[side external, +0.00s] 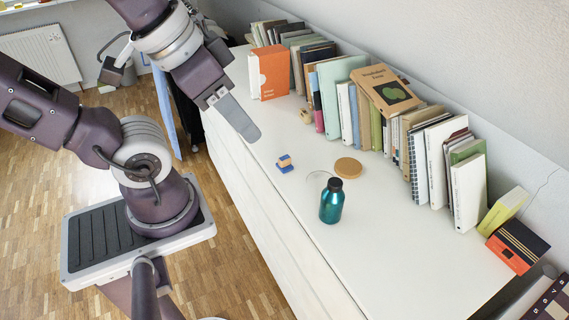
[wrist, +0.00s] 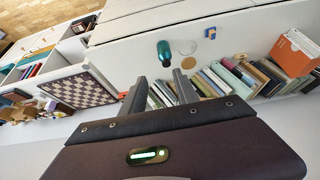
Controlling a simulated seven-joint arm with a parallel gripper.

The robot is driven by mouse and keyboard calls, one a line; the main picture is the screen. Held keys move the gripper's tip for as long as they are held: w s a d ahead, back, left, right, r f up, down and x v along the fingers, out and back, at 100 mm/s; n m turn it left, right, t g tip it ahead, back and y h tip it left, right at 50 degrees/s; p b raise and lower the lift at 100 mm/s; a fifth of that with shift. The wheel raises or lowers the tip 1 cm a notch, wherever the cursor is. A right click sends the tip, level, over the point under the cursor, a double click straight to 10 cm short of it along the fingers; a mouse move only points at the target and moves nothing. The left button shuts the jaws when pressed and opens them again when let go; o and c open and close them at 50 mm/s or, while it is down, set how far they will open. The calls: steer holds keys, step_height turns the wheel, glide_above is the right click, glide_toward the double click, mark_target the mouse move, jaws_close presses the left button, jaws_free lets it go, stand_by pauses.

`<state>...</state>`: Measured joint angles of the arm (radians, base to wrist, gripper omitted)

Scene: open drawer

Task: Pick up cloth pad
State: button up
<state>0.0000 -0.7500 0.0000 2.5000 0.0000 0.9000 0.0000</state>
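Nothing plainly reads as a cloth pad. The nearest candidates are a small blue and yellow block-like piece (side external: 285,163) near the white top's front edge and a flat round tan disc (side external: 348,167) to its right. In the wrist view the blue and yellow piece (wrist: 212,36) and the disc (wrist: 211,61) lie beyond the fingers, to the right. My gripper (side external: 243,126) is above the white top, left of and apart from both. In the wrist view my gripper (wrist: 159,78) has its two fingers apart with nothing held between them.
A teal bottle (side external: 332,201) stands upright in front of the disc, beside a faint clear round item (side external: 318,180). A small wooden piece (side external: 305,116) lies farther back. A row of books (side external: 346,109) lines the wall. The white top (side external: 385,255) is clear at front right.

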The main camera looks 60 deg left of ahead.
steer(key=o, duration=0.6)
steer(key=shift+c, duration=0.2)
steer(key=n+g, duration=0.6)
steer(key=n, duration=1.3)
glide_above(284, 157)
steer(key=f, duration=2.7)
steer(key=shift+s+f, duration=0.15)
steer(key=shift+s, duration=0.05)
steer(key=f, duration=0.7)
steer(key=shift+w+a, duration=0.1)
steer(key=shift+w, duration=0.1)
